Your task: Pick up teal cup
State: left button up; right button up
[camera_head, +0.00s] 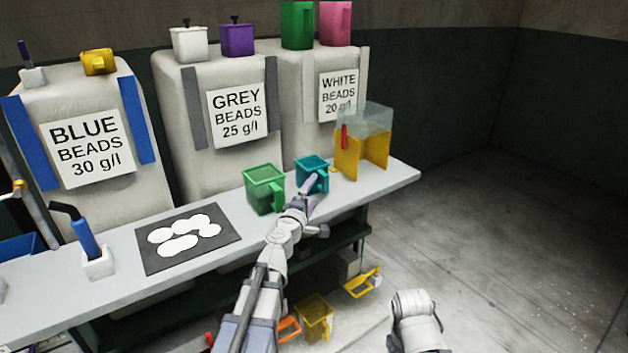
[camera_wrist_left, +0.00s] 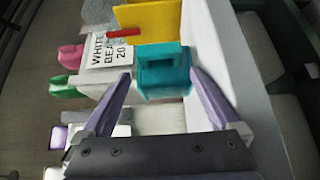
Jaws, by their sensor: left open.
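The teal cup (camera_head: 311,172) stands on the light bench, between a green cup (camera_head: 264,188) and a yellow box with a clear top (camera_head: 361,152). My left gripper (camera_head: 310,190) reaches to its front and partly covers it in the head view. In the left wrist view, the teal cup (camera_wrist_left: 163,72) lies ahead, between the lines of the two open purple fingers (camera_wrist_left: 160,95). Nothing is held between the fingers. Whether a finger touches the cup is unclear. Part of my right arm shows at the bottom right of the head view, but its fingers do not.
The bench (camera_head: 395,176) carries a dark mat with white discs (camera_head: 188,239) and a blue-handled tool in a white holder (camera_head: 88,243). Large bead bins stand behind, including the grey-beads bin (camera_head: 205,165). Yellow containers (camera_head: 314,318) lie below the bench. The floor at right is clear.

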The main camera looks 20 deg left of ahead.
aim_at(317, 186)
pick_arm(q)
jog(key=w, duration=0.4)
jog(key=shift+w, duration=0.4)
jog(key=shift+s, duration=0.1)
jog(key=c, duration=1.2)
